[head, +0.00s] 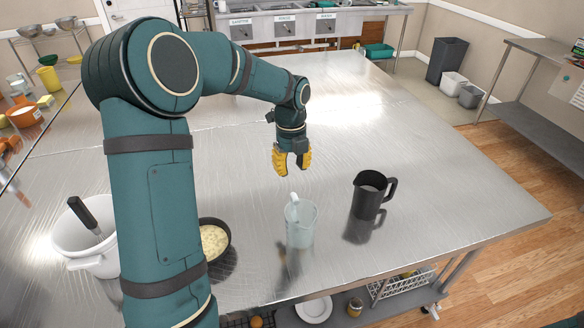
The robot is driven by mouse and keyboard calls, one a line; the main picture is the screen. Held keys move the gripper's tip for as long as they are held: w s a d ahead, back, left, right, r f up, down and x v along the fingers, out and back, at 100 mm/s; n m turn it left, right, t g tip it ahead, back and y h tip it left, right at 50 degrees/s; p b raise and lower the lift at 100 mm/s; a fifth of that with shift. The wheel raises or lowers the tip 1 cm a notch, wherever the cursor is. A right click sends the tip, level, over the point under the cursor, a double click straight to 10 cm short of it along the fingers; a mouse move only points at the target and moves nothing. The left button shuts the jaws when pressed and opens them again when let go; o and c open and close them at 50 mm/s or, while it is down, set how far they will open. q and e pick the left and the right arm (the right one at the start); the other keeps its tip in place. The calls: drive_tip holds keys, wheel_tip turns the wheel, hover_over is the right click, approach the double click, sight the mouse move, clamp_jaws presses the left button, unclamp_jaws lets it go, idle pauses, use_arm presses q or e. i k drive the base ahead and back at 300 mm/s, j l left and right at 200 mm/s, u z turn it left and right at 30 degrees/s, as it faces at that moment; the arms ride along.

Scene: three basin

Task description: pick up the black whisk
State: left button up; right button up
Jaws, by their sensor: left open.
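A black-handled utensil (83,214) leans in a white basin (72,240) at the left of the table. Its handle sticks up over the rim. Its lower end is hidden inside the basin, so I cannot tell for sure that it is a whisk. My left gripper (291,168) has yellow fingers. It is open and empty, pointing down above the middle of the table, well to the right of the utensil. My left arm crosses the view between them. My right gripper is not in view.
A clear measuring jug (300,222) stands in front of the left gripper, with a black pitcher (368,198) to its right. A dark round pan (213,241) with pale contents is partly behind my arm. The steel table (450,205) is bare at the right and back.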

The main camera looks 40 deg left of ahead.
sight(75, 203)
drive_tip(key=k, duration=1)
